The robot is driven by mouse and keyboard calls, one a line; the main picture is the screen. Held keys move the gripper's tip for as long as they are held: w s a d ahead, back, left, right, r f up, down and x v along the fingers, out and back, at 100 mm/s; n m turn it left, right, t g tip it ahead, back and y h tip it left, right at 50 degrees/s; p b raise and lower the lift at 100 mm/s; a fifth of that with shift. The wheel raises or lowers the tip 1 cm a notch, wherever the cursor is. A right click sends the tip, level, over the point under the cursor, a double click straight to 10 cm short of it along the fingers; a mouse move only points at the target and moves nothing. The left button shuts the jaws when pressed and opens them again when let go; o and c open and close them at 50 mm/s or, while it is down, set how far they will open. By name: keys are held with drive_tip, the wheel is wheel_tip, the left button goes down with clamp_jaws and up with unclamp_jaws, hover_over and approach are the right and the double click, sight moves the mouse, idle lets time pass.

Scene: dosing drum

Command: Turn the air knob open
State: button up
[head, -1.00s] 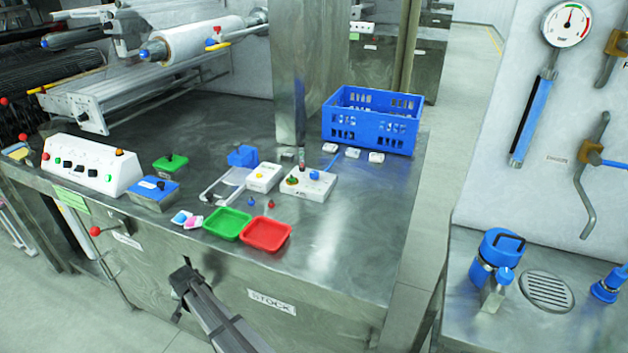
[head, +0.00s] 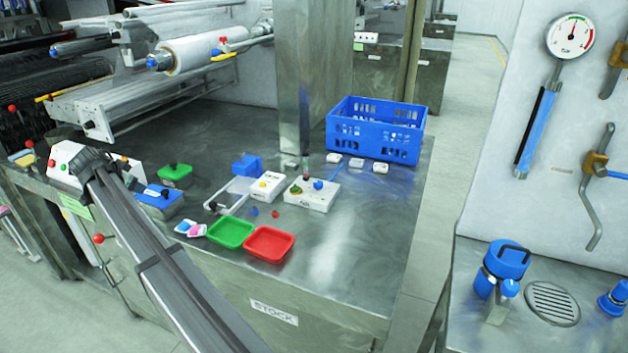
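Several knobs show, and I cannot read which one is marked air. A white box (head: 314,198) in the middle of the bench carries a blue knob (head: 318,184) and a green-yellow knob (head: 296,190), with a small unreadable label. A blue box (head: 158,202) at the left has a small dark knob on top. A green box (head: 175,174) behind it also has a dark knob. My gripper (head: 84,160) is over the white control panel (head: 62,156) at the left and hides much of it. Its fingers are too small and dark to show whether they are open.
A green tray (head: 231,233) and a red tray (head: 269,244) lie near the bench's front edge. A blue crate (head: 374,130) stands at the back right. A roller machine (head: 205,55) fills the back left. The bench right of the trays is clear.

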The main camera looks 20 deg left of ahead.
drive_tip(key=w+d+r+m+h, duration=0.1)
drive_tip(key=w+d+r+m, duration=0.15)
drive_tip(key=w, duration=0.35)
drive_tip(key=w+d+r+m+h, duration=0.1)
drive_tip(key=w+d, duration=0.3)
drive_tip(key=w, duration=0.1)
drive_tip(key=m+g+h, duration=0.3)
drive_tip(key=m+g, duration=0.5)
drive_tip(key=m, duration=0.1)
hover_over(318, 182)
wheel_tip(318, 182, down, 13)
drive_tip(key=shift+s+f, duration=0.1)
drive_tip(key=shift+f, duration=0.05)
drive_tip(key=shift+c, duration=0.2)
drive_tip(key=c, duration=1)
